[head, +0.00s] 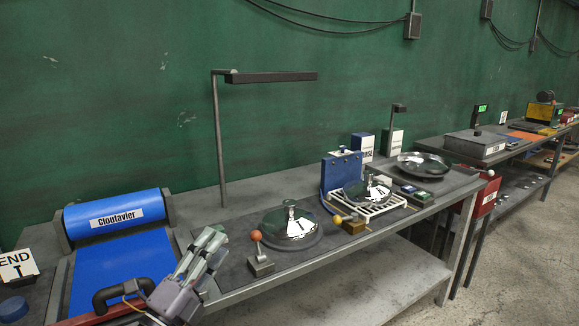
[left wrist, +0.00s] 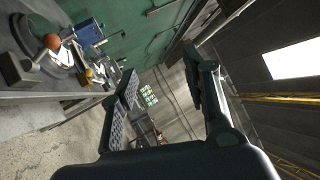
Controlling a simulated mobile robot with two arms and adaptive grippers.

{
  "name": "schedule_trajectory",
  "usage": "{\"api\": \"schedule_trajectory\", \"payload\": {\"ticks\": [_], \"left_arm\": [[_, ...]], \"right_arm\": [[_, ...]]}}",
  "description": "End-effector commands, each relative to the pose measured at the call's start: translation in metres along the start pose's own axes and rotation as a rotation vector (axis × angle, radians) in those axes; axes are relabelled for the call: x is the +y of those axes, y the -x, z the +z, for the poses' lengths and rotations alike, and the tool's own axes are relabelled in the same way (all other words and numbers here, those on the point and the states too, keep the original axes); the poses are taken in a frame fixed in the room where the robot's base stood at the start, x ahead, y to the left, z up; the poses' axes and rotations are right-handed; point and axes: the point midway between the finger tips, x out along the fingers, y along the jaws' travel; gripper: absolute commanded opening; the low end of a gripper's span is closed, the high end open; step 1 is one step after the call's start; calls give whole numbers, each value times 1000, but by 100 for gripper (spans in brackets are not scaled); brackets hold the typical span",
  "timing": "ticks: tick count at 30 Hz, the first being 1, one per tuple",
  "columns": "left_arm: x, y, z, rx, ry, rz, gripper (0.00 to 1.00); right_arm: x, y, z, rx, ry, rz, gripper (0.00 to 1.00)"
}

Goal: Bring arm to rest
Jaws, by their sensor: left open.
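My left gripper (head: 204,252) is at the lower left in the head view, in front of the bench's front edge beside the blue roller unit. In the left wrist view its two fingers (left wrist: 165,92) stand wide apart with nothing between them. It touches no dish that I can see. My right gripper does not show in either view.
A red-ball lever (head: 259,255) stands at the bench's front, just right of my left gripper. The blue roller unit (head: 118,219) is at left. A lamp (head: 268,77) rises over the bench (head: 330,250). A dark pan (head: 423,163) lies farther right. The floor in front is clear.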

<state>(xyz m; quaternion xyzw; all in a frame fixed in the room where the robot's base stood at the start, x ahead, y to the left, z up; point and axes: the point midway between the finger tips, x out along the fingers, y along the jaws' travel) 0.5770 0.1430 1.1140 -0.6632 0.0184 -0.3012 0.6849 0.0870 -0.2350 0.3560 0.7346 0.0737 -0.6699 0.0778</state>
Motion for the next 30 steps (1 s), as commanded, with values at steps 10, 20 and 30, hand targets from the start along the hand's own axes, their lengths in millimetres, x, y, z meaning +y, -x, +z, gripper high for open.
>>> {"api": "schedule_trajectory", "payload": {"ticks": [10,20,30], "left_arm": [[152,188,14,-851,895,511,43],[192,334,-63,-1296,1239,902,43],[207,409,-117,-1514,1360,1138,43]], "right_arm": [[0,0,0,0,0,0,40],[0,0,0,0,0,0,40],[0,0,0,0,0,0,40]]}}
